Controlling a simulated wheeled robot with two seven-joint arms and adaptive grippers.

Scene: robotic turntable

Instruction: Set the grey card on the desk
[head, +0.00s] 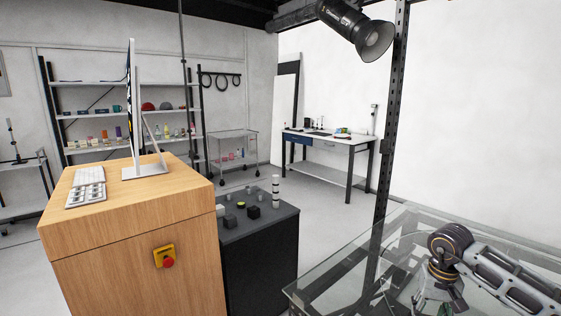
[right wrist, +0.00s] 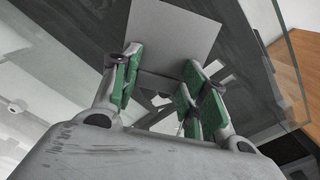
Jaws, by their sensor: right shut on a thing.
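The grey card (right wrist: 172,38) is a flat, plain square sheet in the right wrist view. My right gripper (right wrist: 163,82) is shut on it, with green-padded fingers at its near edge, and most of the card extends beyond the fingertips. In the head view my right arm comes in from the right above the glass table, and my right gripper (head: 440,300) is partly cut off at the bottom; I cannot make out the card there. A wooden desk (head: 135,245) stands at the left with a clear front part on its top. My left gripper is not in view.
The glass table (head: 335,275) has a clear left part. A monitor (head: 134,110) and a keyboard (head: 90,175) stand on the wooden desk. A dark block (head: 262,255) beside it carries several small pieces. A metal post (head: 390,120) rises behind the glass table.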

